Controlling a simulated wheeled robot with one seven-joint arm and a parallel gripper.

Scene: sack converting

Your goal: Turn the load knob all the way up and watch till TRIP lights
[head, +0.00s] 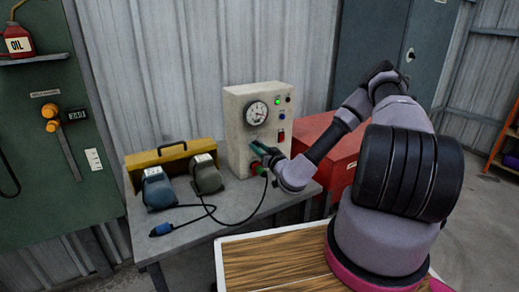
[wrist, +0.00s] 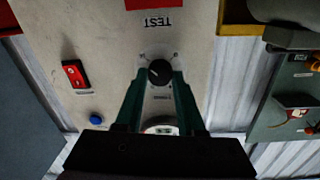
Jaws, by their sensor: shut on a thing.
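The load knob (wrist: 159,72) is a round black knob with a pale pointer mark, on the pale face of the tester box (head: 235,108). My gripper (wrist: 160,80) has its green fingers closed on both sides of it. In the head view my gripper (head: 262,150) is at the lower front of the box and hides the knob. Above it is a round dial gauge (head: 256,113), its reading too small to tell. A green lamp (head: 278,101) glows at the upper right; a small dark lamp (head: 288,99) beside it looks unlit. Lamp labels are unreadable.
A red rocker switch (wrist: 75,74) and a blue button (wrist: 96,120) sit near the knob. Blue (head: 158,190) and grey-brown (head: 206,175) units, a yellow case (head: 150,160) and a cable stand left on the bench. A red cabinet (head: 318,150) is at right.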

